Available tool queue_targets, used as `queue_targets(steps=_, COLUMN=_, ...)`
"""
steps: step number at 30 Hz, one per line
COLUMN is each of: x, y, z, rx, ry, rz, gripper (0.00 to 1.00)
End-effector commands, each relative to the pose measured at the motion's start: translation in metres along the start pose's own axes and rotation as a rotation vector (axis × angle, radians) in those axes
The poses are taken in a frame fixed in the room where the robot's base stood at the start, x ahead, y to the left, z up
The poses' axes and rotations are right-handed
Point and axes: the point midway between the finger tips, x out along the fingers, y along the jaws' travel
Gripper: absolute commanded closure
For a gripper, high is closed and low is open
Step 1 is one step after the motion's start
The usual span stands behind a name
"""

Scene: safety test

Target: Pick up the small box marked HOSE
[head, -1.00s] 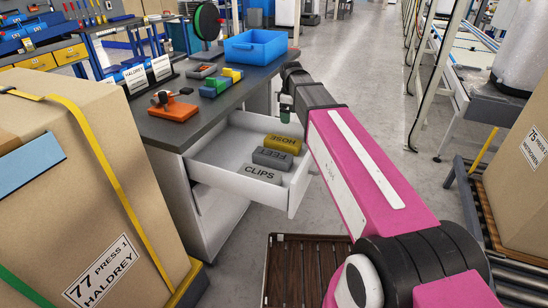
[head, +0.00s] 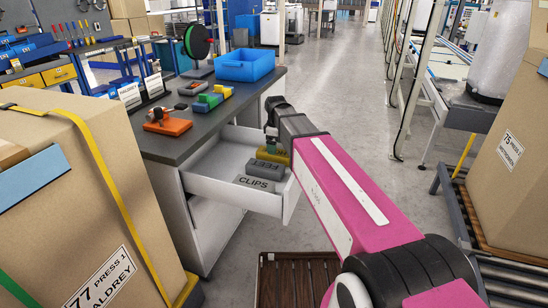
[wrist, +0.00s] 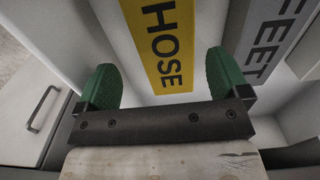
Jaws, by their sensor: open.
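The yellow box marked HOSE (wrist: 163,45) lies in the open white drawer (head: 232,192). In the wrist view it shows between and beyond my two green fingers. My gripper (wrist: 162,82) is open and empty, above the box. In the head view my gripper and arm hide most of the HOSE box (head: 283,158). The grey box marked FEET (head: 268,168) lies beside it, also seen in the wrist view (wrist: 262,50). The grey box marked CLIPS (head: 255,183) lies nearest the drawer front in the head view.
The dark worktop (head: 205,128) above the drawer holds a blue bin (head: 245,66), a green reel (head: 197,40) and small coloured parts. A large strapped carton (head: 75,190) stands at left. A brown slatted platform (head: 295,280) lies below the drawer.

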Motion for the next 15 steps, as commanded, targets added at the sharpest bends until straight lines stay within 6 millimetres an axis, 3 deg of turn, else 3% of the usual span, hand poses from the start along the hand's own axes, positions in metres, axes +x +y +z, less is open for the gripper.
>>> queue_targets(steps=15, x=0.05, y=-0.007, z=0.003, rx=0.0, ry=0.0, rz=0.0, gripper=0.06)
